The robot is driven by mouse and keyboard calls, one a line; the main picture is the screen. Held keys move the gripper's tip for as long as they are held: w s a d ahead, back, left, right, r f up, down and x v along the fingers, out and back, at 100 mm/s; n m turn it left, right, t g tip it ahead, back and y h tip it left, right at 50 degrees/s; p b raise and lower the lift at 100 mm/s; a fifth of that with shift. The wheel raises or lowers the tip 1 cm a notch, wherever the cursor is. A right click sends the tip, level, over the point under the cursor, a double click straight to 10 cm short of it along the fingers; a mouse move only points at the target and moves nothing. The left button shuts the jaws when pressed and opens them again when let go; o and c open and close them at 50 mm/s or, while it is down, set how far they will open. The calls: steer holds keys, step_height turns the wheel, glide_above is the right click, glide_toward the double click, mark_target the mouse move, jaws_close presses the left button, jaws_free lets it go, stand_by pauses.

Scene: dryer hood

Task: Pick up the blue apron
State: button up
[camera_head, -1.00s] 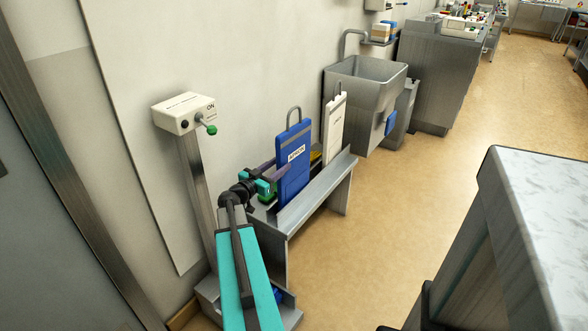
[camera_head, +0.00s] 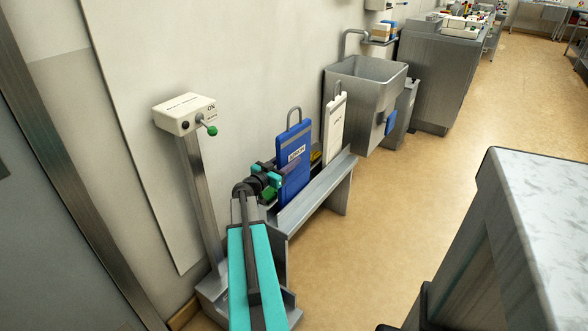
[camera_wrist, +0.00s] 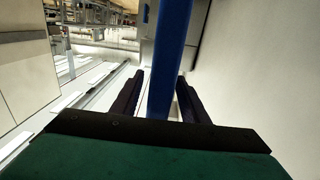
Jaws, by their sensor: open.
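The blue apron (camera_head: 293,165) is a flat blue panel with a white label and a grey hook loop on top. It stands upright in a grey metal rack (camera_head: 318,191) against the wall. My gripper (camera_head: 277,172) is at its left edge in the head view. In the wrist view the apron (camera_wrist: 171,60) shows edge-on as a blue strip between the two dark fingers of my gripper (camera_wrist: 161,98). The fingers are apart, with a gap visible on each side of the strip. The lower part of the apron is hidden by the rack.
A white panel (camera_head: 335,130) stands upright behind the blue apron in the same rack. A post with a white control box (camera_head: 185,113) and green knob stands at left. A metal sink (camera_head: 366,95) is beyond. A marble-topped counter (camera_head: 545,190) is at right; the floor between is clear.

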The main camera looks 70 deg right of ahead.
steer(key=shift+x, duration=1.65)
steer(key=shift+a, duration=0.1)
jaws_close()
stand_by(0.4)
